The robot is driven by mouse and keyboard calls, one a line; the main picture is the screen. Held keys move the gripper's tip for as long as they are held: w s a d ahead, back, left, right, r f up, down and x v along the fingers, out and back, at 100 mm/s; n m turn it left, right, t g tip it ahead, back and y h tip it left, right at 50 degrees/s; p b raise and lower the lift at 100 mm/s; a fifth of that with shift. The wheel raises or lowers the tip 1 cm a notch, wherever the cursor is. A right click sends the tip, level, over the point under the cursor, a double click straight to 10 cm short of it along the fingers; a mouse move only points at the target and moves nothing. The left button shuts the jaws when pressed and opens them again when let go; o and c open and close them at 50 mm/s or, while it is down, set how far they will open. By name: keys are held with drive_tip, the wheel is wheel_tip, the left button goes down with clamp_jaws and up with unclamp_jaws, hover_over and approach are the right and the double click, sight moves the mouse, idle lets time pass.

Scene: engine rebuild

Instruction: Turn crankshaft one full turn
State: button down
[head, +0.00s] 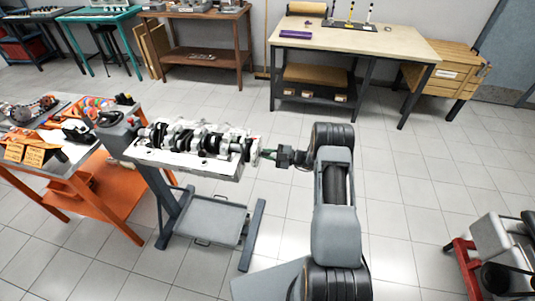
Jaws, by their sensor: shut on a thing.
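The crankshaft (190,137) lies lengthwise in the open white engine block (185,161), with its dark and silver throws showing along the top. The block is held on a grey engine stand (158,192). My gripper (268,154) is at the block's right end, level with the crankshaft's end. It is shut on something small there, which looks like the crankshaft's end. The fingertips and the exact contact are too small to see clearly. My arm reaches in from the right.
An orange cart (108,195) with parts and yellow labels stands close on the left. A grey tray (205,218) sits low on the stand. Red-framed equipment (466,268) stands at lower right. The tiled floor between is clear.

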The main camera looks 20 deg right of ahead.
idle(0.4)
drive_tip(key=c, duration=1.1)
unclamp_jaws()
drive_tip(key=shift+o, duration=0.2)
drive_tip(key=b+v, duration=0.2)
drive_tip(key=v, duration=1.1)
drive_tip(key=shift+s+d+b, duration=0.2)
drive_tip(key=shift+d+b, duration=0.15)
